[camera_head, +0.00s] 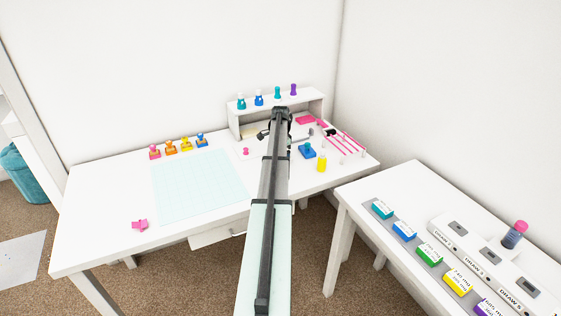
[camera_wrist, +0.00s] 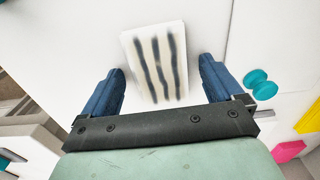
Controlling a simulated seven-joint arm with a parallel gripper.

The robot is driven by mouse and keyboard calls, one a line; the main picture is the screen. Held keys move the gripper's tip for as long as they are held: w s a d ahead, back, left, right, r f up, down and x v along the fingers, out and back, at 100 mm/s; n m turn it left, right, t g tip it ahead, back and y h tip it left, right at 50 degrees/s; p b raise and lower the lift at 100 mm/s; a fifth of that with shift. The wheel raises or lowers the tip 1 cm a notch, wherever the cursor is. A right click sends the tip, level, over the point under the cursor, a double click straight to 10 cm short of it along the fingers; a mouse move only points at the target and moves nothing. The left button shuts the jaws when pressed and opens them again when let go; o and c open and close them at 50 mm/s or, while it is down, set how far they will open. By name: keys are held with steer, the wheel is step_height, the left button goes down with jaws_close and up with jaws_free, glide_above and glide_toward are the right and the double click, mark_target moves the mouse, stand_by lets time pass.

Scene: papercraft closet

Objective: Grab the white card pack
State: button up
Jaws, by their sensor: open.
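A white card pack (camera_wrist: 155,60) with dark wavy stripes lies on a white surface in the wrist view. It looks slightly turned. My gripper (camera_wrist: 161,65) is open, with one blue finger to the left of the pack and one to the right. Gaps show between the pack and both fingers, so neither appears to touch it. In the head view my gripper (camera_head: 277,125) is over the back of the white desk (camera_head: 110,200), by the small shelf. My arm blocks the view of the pack there.
A white shelf (camera_head: 315,105) with several stamps on top stands at the back. A pale blue mat (camera_head: 195,185) lies left. A teal knobbed object (camera_wrist: 261,86) is near the right finger.

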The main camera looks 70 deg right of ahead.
steer(key=shift+c, duration=0.2)
steer(key=c, duration=1.1)
